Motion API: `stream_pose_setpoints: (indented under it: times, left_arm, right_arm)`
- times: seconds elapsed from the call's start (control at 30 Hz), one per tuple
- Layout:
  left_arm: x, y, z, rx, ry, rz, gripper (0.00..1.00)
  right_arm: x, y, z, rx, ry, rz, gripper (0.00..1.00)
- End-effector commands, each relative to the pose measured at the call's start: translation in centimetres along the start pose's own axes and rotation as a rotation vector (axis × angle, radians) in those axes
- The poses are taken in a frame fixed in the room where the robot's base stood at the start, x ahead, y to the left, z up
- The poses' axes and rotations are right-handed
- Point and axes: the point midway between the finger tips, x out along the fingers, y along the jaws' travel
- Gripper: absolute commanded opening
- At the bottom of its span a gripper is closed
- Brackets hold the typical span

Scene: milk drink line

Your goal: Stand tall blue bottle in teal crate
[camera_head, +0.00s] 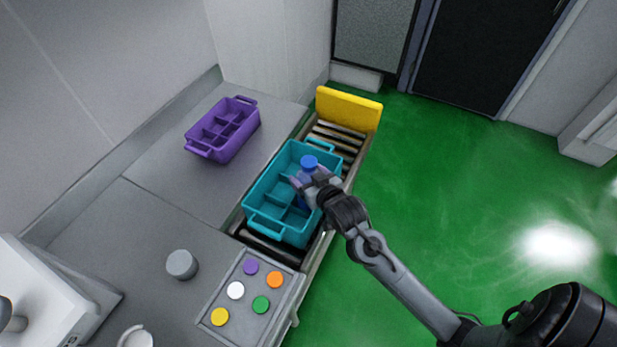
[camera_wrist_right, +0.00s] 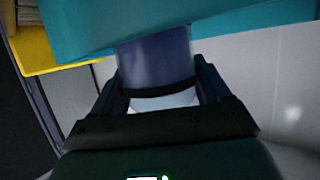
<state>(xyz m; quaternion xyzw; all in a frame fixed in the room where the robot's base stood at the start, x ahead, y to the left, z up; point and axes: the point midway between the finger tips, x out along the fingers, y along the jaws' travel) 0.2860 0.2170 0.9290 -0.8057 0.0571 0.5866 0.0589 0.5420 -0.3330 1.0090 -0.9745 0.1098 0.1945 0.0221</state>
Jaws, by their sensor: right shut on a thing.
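The tall blue bottle (camera_head: 308,163) shows its blue cap and part of its body over the right side of the teal crate (camera_head: 268,222) in the head view. My right gripper (camera_head: 308,184) is shut on the bottle. In the right wrist view the bottle's dark blue body (camera_wrist_right: 155,62) is between the two fingers (camera_wrist_right: 158,92), with the teal crate (camera_wrist_right: 250,20) behind it. The bottle looks upright. Its base is hidden, so I cannot tell whether it touches the crate floor. The crate has dividers and stands on the roller conveyor. My left gripper is not in view.
A purple divided crate (camera_head: 246,125) stands on the grey counter (camera_head: 150,215) at the back left. A yellow stop plate (camera_head: 348,109) closes the conveyor's far end. A panel with coloured buttons (camera_head: 240,311) and a grey cylinder (camera_head: 182,264) are at the front.

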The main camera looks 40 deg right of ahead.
Motion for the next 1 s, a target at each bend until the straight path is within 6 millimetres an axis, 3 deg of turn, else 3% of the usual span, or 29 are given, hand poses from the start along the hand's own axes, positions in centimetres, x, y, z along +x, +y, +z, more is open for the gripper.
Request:
stream_pose_setpoints:
  times: [0.43,0.47,0.5,0.6,1.0]
  left_arm:
    - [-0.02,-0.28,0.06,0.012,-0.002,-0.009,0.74]
    - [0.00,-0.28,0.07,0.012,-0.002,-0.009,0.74]
    - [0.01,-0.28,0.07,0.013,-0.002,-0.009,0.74]
    - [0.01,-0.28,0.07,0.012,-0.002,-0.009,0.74]
    - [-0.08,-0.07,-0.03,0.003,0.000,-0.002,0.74]
  right_arm:
    - [0.15,0.00,0.22,0.000,0.004,0.000,0.00]
    - [0.18,0.00,0.40,0.000,0.000,0.000,0.79]
    - [0.18,0.00,0.38,0.000,0.001,0.000,0.85]
    - [0.17,0.00,0.38,0.000,0.000,0.000,1.00]
    - [-0.64,-0.02,0.13,-0.001,0.000,-0.001,1.00]
